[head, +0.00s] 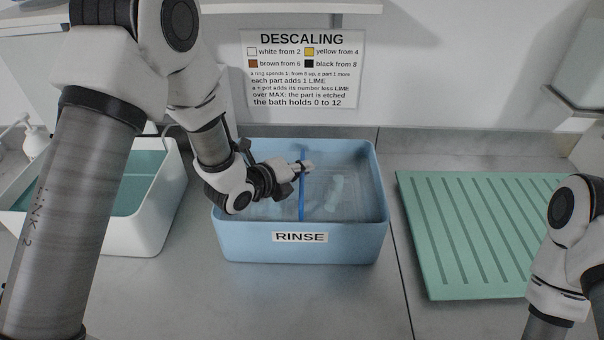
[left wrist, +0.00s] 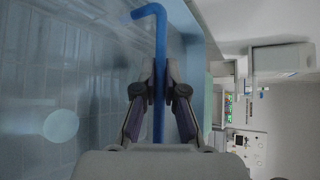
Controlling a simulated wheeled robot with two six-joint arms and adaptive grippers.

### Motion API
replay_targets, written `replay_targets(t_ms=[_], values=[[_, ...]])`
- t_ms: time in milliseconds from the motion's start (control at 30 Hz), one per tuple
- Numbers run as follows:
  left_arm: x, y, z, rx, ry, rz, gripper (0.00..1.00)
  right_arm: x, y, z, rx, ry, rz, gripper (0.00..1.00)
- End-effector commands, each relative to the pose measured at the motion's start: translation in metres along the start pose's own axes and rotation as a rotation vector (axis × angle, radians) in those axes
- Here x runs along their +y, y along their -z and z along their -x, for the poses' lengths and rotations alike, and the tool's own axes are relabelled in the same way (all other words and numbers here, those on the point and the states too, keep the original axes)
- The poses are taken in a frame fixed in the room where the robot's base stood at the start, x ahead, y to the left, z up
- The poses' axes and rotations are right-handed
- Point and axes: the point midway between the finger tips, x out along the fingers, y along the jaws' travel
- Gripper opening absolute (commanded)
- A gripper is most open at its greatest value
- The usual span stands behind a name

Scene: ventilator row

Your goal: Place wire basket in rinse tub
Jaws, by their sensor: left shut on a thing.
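The blue rinse tub (head: 300,250) with its RINSE label stands in the middle of the head view. My left gripper (head: 303,168) is over the tub, shut on a blue bar (head: 301,200) that looks like the handle of the wire basket. In the left wrist view the blue bar (left wrist: 159,60) runs between the fingers (left wrist: 159,92) and bends at its top end. Faint thin grid lines, probably the basket's wires (left wrist: 60,50), show inside the tub. I cannot tell whether the basket touches the tub floor. My right gripper is out of view.
A pale, rounded piece (head: 335,192) shows in the tub, right of the bar. A white tub with teal liquid (head: 150,215) stands at the left. A green ribbed drain mat (head: 470,235) lies at the right, near my right arm. A DESCALING sign (head: 303,70) hangs behind.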

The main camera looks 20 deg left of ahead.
Motion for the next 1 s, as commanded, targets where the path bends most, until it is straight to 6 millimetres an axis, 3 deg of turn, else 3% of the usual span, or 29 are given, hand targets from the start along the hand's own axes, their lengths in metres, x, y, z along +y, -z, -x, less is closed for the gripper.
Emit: replay_targets(t_ms=[100,400,500,867,1000], values=[[0.011,0.005,-0.005,-0.002,0.002,0.001,0.0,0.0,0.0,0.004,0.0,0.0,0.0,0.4],[0.015,0.007,-0.007,-0.002,0.003,0.0,0.0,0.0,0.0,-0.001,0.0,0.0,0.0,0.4],[0.014,0.006,-0.007,-0.001,0.001,0.0,0.35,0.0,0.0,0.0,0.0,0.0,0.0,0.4],[0.01,0.004,-0.004,-0.001,0.001,0.0,0.35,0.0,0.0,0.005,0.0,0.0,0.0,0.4],[0.014,0.006,0.017,-0.003,0.002,0.004,0.35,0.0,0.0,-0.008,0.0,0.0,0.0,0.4]])
